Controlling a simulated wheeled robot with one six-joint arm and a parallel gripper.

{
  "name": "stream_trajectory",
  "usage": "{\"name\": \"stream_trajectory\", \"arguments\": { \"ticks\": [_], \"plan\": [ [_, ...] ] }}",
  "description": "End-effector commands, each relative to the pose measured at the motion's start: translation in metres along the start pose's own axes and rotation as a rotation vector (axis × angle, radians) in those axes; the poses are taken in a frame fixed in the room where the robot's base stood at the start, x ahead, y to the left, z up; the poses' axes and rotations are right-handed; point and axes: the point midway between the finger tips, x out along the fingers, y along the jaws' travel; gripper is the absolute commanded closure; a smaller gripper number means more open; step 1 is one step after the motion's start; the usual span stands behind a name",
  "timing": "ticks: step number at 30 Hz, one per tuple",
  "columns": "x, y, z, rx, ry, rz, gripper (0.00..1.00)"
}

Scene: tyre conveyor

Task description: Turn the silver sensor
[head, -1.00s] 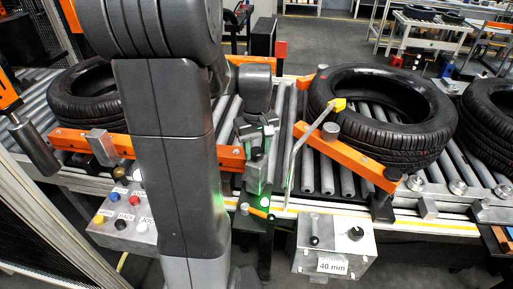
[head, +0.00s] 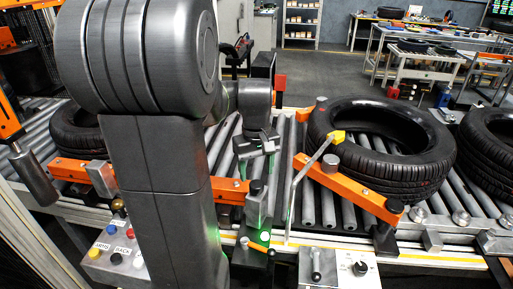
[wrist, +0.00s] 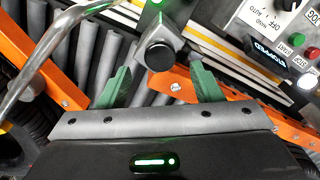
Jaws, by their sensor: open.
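The silver sensor (head: 256,208) stands upright at the near edge of the conveyor in the head view, with a dark round cap on top. A green light shows low on its mount, beside an orange lever (head: 258,247). In the wrist view the sensor (wrist: 172,20) points its dark round end toward the camera. My gripper (head: 258,160) is just above and behind the sensor in the head view. In the wrist view the gripper's green fingers (wrist: 160,82) are wide apart, with the sensor's end just beyond and between them. I see no contact. The fingertips are hard to make out in the head view.
Orange guide bars (head: 350,188) flank the sensor. A bent silver rod (head: 296,190) rises just right of it. A tyre (head: 385,180) lies on the rollers to the right. A control box (head: 345,272) stands in front, and a button box (head: 112,258) is at the left.

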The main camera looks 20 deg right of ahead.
Motion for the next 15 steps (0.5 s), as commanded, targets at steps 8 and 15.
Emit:
{"name": "stream_trajectory", "arguments": {
  "ticks": [8, 15],
  "plan": [
    [-0.062, 0.0, -0.001, 0.0, 0.004, 0.002, 0.41],
    [-0.089, 0.0, 0.0, 0.0, 0.001, 0.0, 0.41]
  ]
}}
